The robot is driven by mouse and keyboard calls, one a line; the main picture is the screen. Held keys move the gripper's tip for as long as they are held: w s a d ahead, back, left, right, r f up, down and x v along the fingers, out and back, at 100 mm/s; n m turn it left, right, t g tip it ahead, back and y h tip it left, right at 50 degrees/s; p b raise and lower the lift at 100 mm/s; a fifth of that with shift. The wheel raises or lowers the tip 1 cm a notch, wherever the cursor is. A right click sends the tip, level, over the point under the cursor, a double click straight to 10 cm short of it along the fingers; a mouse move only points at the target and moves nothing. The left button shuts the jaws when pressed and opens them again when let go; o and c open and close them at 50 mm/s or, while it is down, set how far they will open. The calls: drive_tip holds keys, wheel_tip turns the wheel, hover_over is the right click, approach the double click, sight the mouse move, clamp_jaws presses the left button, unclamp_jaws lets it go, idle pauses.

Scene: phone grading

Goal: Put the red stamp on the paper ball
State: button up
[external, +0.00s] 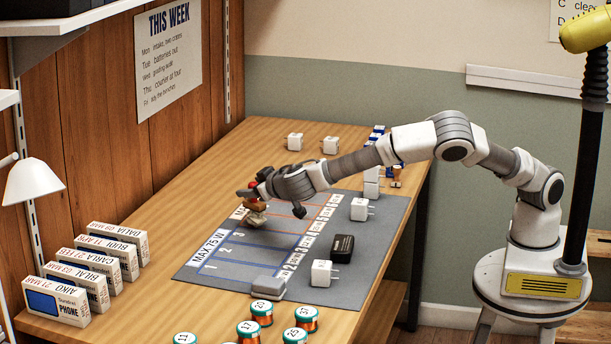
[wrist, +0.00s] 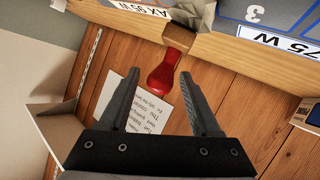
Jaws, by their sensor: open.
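The red stamp has a red handle (wrist: 163,72) and a brown wooden base (external: 256,205). It stands at the far left end of the grey mat, on or just over a pale crumpled lump (external: 257,219) that looks like the paper ball. I cannot tell for sure whether they touch. My gripper (external: 252,190) is at the handle's height. In the wrist view my gripper (wrist: 158,84) is open, with the red handle between and slightly beyond the fingertips, apart from both.
The grey mat (external: 380,207) carries a numbered grid, white chargers (external: 322,273), a black block (external: 342,248) and a grey block (external: 268,288). Phone boxes (external: 57,301) line the left edge. Spools (external: 262,312) stand in front. The wood between boxes and mat is clear.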

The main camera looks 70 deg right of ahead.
drive_tip(key=v, duration=0.9)
drive_tip(key=s+d+r+m+g+y, duration=0.25)
drive_tip(key=s+d+g, duration=0.35)
drive_tip(key=s+d, duration=0.85)
drive_tip(key=s+d+r+n+y, duration=0.1)
drive_tip(key=s+r+n+y, duration=0.1)
drive_tip(key=s, duration=1.1)
drive_tip(key=s+d+r+n+y, duration=0.1)
drive_tip(key=s+r+n+y, duration=0.2)
drive_tip(key=s, duration=1)
drive_tip(key=shift+d+n+t+y+p, duration=0.35)
drive_tip(key=shift+n+t+y, duration=0.05)
drive_tip(key=shift+n+y, duration=0.15)
drive_tip(key=shift+r, duration=0.1)
wheel_tip(320, 180, up, 17)
drive_tip(key=p, duration=1.6)
drive_tip(key=shift+p, duration=0.4)
